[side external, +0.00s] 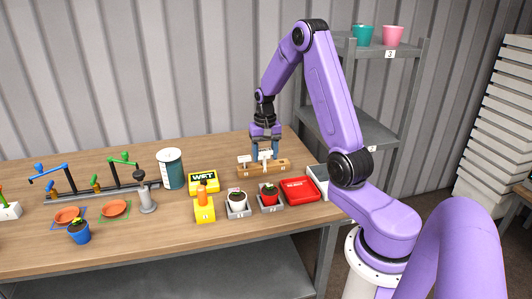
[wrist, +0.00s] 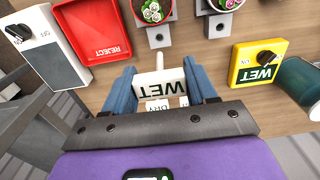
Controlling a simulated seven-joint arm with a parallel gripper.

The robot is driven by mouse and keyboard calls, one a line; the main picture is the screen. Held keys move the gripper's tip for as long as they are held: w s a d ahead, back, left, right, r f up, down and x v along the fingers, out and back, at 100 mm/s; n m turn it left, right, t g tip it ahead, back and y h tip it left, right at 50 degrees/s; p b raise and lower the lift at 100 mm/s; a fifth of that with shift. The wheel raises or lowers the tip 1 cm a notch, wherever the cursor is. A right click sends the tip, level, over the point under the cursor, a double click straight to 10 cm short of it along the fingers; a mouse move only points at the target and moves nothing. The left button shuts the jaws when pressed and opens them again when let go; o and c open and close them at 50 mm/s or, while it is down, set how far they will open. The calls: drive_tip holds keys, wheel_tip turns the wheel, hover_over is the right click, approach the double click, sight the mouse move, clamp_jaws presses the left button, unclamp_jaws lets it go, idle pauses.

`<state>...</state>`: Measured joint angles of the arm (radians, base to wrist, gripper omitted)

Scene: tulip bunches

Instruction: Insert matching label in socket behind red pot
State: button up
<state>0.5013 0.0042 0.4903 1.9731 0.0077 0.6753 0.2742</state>
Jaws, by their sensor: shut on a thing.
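My gripper (side external: 265,156) is over the wooden label rack (side external: 277,167). In the wrist view its blue fingers (wrist: 160,88) are shut on a white label (wrist: 160,80) that reads WET, with a thin white stem. A DRY label (wrist: 157,105) shows just beyond it, partly hidden. Whether the held label is clear of the rack cannot be told.
A white pot (side external: 237,200) in a similar holder stands left of the red pot. A red REJECT tray (side external: 300,189) lies to the right. A yellow WET box (side external: 203,182), a dark canister (side external: 171,168) and a grey stand (side external: 147,199) are further left.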

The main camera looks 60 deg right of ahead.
sight(265, 167)
drive_tip(key=shift+f, duration=2.85)
drive_tip(key=shift+f, duration=2.1)
drive_tip(key=o, duration=1.1)
wheel_tip(265, 167, up, 18)
drive_tip(key=shift+f, duration=0.25)
